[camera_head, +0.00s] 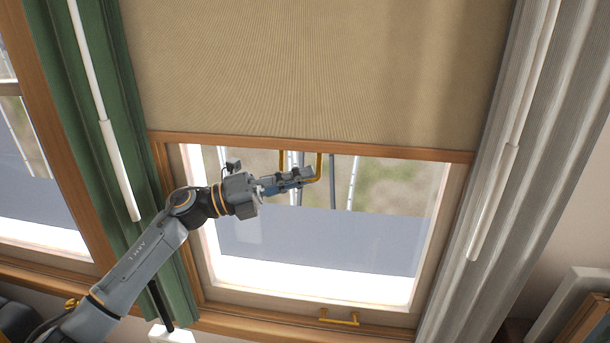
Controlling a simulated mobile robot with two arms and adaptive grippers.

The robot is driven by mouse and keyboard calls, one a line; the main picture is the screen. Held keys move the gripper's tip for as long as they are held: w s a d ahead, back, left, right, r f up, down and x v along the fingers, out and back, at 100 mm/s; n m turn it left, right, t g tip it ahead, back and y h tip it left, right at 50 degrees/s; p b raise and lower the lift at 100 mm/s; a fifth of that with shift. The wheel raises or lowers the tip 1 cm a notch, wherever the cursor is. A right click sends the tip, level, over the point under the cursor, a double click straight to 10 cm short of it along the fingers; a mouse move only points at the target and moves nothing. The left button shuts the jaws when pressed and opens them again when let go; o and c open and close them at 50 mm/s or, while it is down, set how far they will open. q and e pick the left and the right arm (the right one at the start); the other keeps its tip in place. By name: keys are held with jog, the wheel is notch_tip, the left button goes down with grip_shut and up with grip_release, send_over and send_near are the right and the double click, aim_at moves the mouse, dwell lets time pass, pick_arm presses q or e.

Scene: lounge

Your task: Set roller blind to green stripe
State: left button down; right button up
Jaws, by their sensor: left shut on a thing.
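The roller blind (310,70) is a tan cloth covering the upper part of the window. A brown wooden bar (400,152) runs along its lower edge, tilting slightly down to the right. A yellow U-shaped pull handle (319,165) hangs below the bar. My left gripper (302,178) is shut on the lower part of this handle, which it partly hides. My left arm reaches in from the lower left. I cannot make out a green stripe in this view. My right gripper is not in view.
A green curtain (85,130) with a white rod hangs at the left, and a pale grey curtain (505,190) at the right. The window glass (350,240) is bare below the blind. A second yellow handle (338,318) sits on the lower window frame.

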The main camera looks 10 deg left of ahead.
aim_at(308, 134)
pick_arm(q)
jog(key=shift+f, duration=0.65)
jog(key=shift+f+b, duration=0.25)
jog(key=shift+b, duration=0.15)
jog(key=c, duration=1.4)
grip_release()
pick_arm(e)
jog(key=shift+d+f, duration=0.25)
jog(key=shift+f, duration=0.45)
pick_arm(q)
jog(key=shift+r, duration=0.55)
notch_tip(308, 134, up, 9)
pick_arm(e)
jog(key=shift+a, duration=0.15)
pick_arm(q)
jog(key=shift+a, duration=0.15)
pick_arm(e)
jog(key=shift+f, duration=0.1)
